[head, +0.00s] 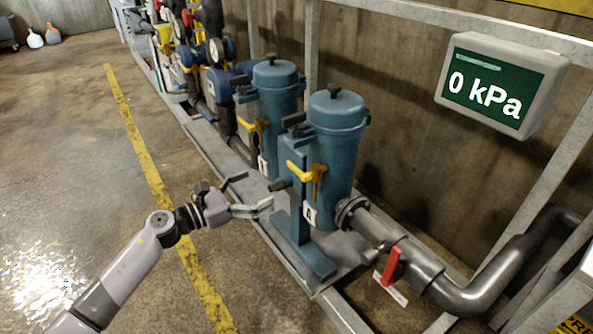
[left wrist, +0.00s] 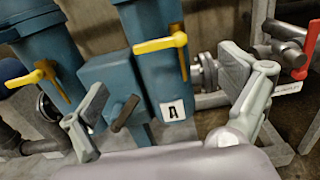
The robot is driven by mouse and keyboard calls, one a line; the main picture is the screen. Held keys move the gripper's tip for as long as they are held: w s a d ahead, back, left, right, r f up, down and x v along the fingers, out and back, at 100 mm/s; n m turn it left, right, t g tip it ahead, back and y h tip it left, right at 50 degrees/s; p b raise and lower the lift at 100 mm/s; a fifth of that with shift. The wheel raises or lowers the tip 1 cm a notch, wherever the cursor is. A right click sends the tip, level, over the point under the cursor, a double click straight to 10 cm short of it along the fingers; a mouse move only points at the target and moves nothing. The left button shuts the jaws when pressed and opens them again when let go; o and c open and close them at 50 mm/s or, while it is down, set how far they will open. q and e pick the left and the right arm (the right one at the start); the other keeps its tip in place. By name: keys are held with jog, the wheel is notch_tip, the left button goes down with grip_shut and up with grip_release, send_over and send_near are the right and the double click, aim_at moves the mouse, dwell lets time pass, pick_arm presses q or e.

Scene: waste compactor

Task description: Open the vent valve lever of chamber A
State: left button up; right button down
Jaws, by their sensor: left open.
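Chamber A is a blue cylinder (head: 335,150) with a white A tag (head: 309,214); the tag also shows in the left wrist view (left wrist: 174,110). A yellow lever (head: 299,172) sits on its front, with one arm lying sideways and one pointing down; it shows in the left wrist view (left wrist: 160,43). A dark handle (left wrist: 126,112) sticks out below and left of it. No label shows which lever is the vent valve. My left gripper (head: 255,192) is open and empty, in front of chamber A and apart from the levers. My right gripper is not in view.
A similar blue chamber (head: 274,105) with its own yellow lever stands behind and left. A red lever (head: 391,266) sits on the grey pipe at right. The display (head: 497,86) reads 0 kPa.

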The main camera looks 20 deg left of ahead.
aim_at(295, 171)
pick_arm(q)
jog(key=x, duration=1.2)
jog(key=c, duration=1.7)
